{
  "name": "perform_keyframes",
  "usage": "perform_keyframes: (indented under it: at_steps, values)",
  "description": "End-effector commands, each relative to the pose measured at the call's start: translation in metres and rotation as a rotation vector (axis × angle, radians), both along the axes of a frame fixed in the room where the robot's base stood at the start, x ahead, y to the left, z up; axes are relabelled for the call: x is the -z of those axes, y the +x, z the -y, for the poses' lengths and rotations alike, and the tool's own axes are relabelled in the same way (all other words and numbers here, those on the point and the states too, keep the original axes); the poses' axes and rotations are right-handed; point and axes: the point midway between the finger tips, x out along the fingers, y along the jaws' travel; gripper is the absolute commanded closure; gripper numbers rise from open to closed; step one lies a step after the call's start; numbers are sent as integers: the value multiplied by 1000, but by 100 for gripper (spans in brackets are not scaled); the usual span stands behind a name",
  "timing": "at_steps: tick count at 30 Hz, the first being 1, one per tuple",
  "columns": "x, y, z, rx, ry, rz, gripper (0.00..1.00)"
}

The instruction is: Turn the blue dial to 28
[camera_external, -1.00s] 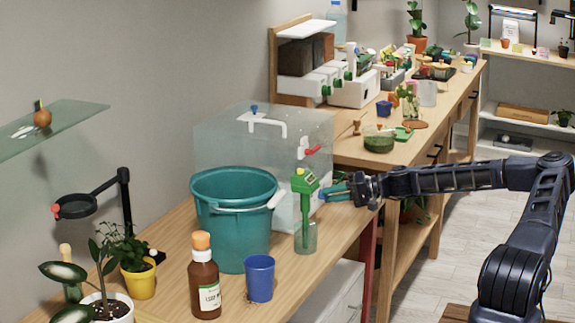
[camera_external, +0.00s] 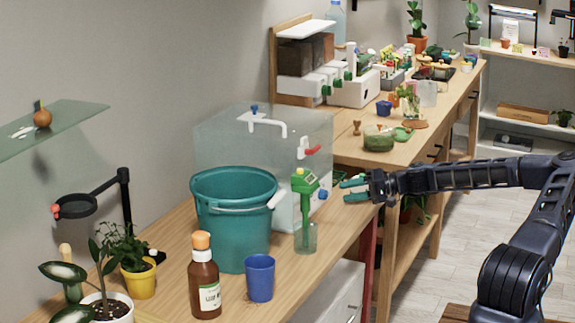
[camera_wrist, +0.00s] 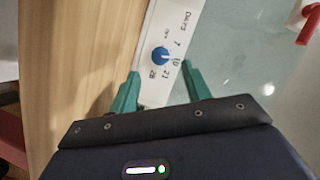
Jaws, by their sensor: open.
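The blue dial (camera_wrist: 160,56) sits on a white panel (camera_wrist: 180,22) printed with DAYS and numbers, among them 7, 21 and 28. Its pointer is too small to read surely. In the external view the dial (camera_external: 322,194) shows on the near right side of the clear tank (camera_external: 220,135). My gripper (camera_external: 345,190) is open just right of the dial, with a gap between them. In the wrist view the green fingertips (camera_wrist: 163,80) are spread below the dial, one to each side, and touch nothing.
A teal bucket (camera_external: 235,220) stands in front of the tank. A red-handled tap (camera_external: 312,150) sits above the dial. The aisle right of the bench is free.

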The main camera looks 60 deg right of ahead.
Motion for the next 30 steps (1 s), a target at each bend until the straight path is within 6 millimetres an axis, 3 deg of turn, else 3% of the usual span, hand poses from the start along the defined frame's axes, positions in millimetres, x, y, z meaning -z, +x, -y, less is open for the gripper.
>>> perform_keyframes:
  at_steps: [6,12,25,30]
  values:
    - [-8,-33,13,2,0,0,52]
    - [-12,-48,17,0,0,0,52]
    - [-11,-49,16,0,-17,-5,52]
    - [2,-45,7,11,-214,-56,52]
